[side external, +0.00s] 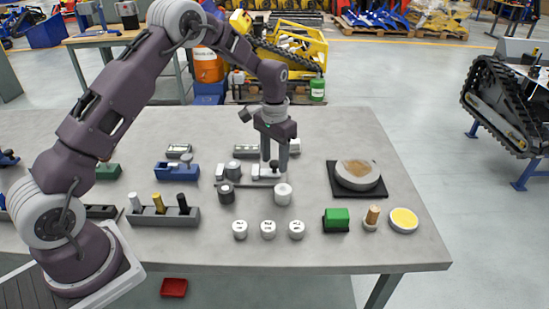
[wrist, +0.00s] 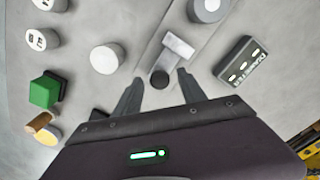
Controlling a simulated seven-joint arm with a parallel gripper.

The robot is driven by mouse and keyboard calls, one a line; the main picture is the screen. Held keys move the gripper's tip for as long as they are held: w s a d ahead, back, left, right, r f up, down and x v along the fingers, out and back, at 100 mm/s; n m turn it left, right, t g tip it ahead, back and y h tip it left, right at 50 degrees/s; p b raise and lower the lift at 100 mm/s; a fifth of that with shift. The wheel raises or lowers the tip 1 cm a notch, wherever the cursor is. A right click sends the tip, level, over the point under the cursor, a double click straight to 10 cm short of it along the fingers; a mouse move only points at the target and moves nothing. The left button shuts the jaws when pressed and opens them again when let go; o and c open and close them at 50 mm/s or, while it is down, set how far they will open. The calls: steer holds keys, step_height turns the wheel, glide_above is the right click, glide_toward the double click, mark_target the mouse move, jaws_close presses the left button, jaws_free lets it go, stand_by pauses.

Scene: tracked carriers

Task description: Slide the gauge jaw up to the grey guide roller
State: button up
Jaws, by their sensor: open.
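The gauge (side external: 222,184) is a flat grey rail on the table, and it also shows in the wrist view (wrist: 154,48). Its pale T-shaped jaw (wrist: 178,47) carries a dark round knob (wrist: 160,78). My gripper (side external: 274,163) is open, its fingers pointing down, one on each side of the knob; the fingertips show in the wrist view (wrist: 159,82). I cannot tell whether they touch it.
Numbered caps (side external: 268,229), a green block (side external: 336,220) and a round disc on a black mat (side external: 335,191) are nearby.

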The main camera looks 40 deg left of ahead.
jaws_close()
stand_by(1.4)
